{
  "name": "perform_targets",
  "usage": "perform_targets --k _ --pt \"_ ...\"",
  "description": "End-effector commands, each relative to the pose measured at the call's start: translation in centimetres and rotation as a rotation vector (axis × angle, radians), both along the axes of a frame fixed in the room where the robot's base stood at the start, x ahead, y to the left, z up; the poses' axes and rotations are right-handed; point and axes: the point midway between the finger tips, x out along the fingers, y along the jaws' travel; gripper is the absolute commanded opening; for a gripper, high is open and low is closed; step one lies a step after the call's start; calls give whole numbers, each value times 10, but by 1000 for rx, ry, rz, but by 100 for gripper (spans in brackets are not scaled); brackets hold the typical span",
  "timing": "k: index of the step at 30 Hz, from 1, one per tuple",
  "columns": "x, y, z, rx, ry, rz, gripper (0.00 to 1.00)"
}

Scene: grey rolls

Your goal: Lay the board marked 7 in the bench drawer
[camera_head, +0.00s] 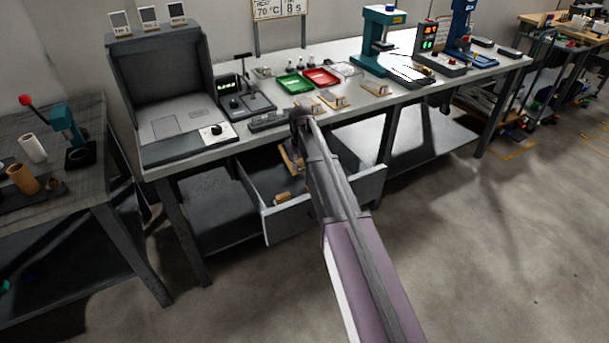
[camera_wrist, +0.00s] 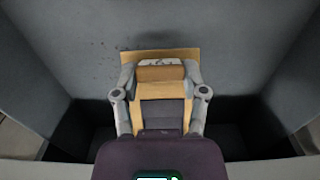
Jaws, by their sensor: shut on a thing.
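In the wrist view a light wooden board (camera_wrist: 183,54) with a raised wooden block sits between the two fingers of my gripper (camera_wrist: 160,76). The fingers are shut on the block. A pale label with dark marks shows on the block, but I cannot read a number. The board is within the walls of the open bench drawer (camera_wrist: 75,50); I cannot tell whether it touches the floor. In the head view the drawer (camera_head: 292,222) is pulled out under the bench, and my arm hides the gripper and part of the drawer.
Wooden pieces (camera_head: 283,197) show inside the drawer beside my arm. On the bench top (camera_head: 375,100) are other small boards (camera_head: 335,101), a green tray (camera_head: 294,83), a red tray (camera_head: 321,77) and a grey booth (camera_head: 165,90).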

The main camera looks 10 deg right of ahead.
Motion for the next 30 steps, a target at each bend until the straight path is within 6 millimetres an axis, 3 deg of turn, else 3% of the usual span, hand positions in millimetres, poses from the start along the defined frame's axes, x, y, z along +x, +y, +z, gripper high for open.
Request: perform_targets --k 10,24,30 --pt "0 0 -4 0 0 0 0" --pt "0 1 -41 0 0 1 0" --pt "0 1 -45 0 0 1 0"
